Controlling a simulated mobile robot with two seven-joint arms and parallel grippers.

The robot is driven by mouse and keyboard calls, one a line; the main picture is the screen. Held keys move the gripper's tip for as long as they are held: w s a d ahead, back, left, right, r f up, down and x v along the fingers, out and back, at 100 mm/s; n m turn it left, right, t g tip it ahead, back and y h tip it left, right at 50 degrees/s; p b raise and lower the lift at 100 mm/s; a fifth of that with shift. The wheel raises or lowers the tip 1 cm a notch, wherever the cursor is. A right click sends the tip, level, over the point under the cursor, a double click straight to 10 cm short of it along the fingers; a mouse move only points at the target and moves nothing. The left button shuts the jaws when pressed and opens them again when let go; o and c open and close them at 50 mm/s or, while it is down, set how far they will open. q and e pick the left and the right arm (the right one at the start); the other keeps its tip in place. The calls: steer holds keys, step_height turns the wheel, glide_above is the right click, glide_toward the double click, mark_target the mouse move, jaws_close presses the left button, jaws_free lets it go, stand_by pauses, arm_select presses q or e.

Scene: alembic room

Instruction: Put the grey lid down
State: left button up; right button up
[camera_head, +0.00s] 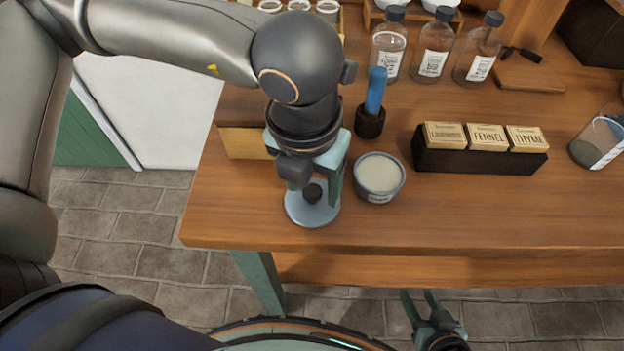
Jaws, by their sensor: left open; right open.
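The grey lid (312,216) is a round disc with a dark knob (312,193). It lies on the wooden table near its left front corner. My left gripper (322,191) is right above the lid, pointing down, with its fingers open on either side of the knob. Part of the lid is hidden by the gripper. My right gripper (421,302) is open and empty, low in front of the table's front edge.
An open grey jar (379,196) with pale contents stands just right of the lid. A dark holder (370,122) with a blue-handled tool is behind it. A black rack (480,160) of labelled boxes stands to the right. Bottles (432,62) line the back. The front middle of the table is clear.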

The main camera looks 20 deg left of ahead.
mark_target(308, 210)
arm_select(q)
step_height(308, 210, up, 12)
steer(key=s+p, duration=0.1)
steer(key=shift+s+r+p, duration=0.15)
steer(key=shift+s+p, duration=0.1)
steer(key=shift+p, duration=0.15)
stand_by(0.5)
